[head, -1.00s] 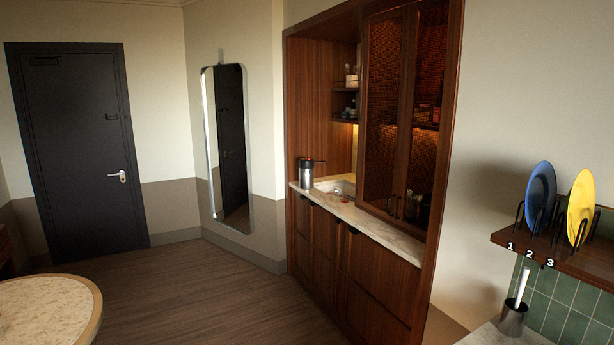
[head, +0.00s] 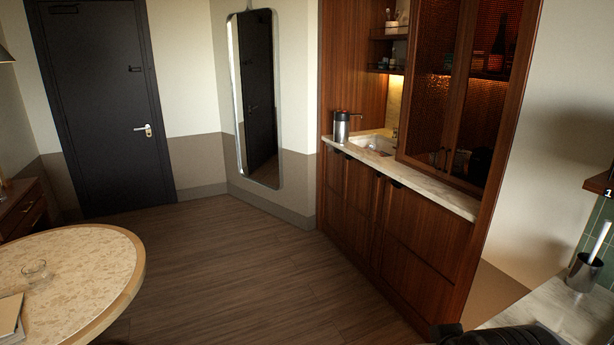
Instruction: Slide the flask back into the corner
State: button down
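A silver cylindrical flask (head: 341,128) with a dark top stands upright at the left end of the marble counter (head: 430,190), in the wooden kitchenette niche. A thin dark part juts right from its top. It stands close to the niche's left wooden side panel, left of the sink; whether it touches the panel I cannot tell. A dark rounded part, probably of my arm, shows at the bottom right edge. My gripper is not in view.
A sink (head: 377,145) lies right of the flask, below a shelf. A glass-fronted cabinet (head: 455,90) stands on the counter's right part. A round table (head: 100,255) fills the lower left. A pale worktop (head: 560,305) is at lower right. Wooden floor (head: 240,265) between is clear.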

aim_at(340, 120)
jog(key=i+j, duration=0.5)
jog(key=i, duration=0.15)
jog(key=i+j, duration=0.45)
jog(key=i, duration=0.15)
jog(key=i+j, duration=0.5)
jog(key=i, duration=0.15)
jog(key=i+l, duration=0.15)
jog(key=i, duration=0.35)
jog(key=i+l, duration=0.2)
jog(key=i, duration=0.35)
jog(key=i+l, duration=0.15)
jog(key=i, duration=0.35)
jog(key=i+l+u, duration=0.1)
jog(key=i, duration=0.4)
jog(key=i+l, duration=0.3)
jog(key=i, duration=0.2)
jog(key=i+l, duration=0.85)
jog(key=l, duration=0.1)
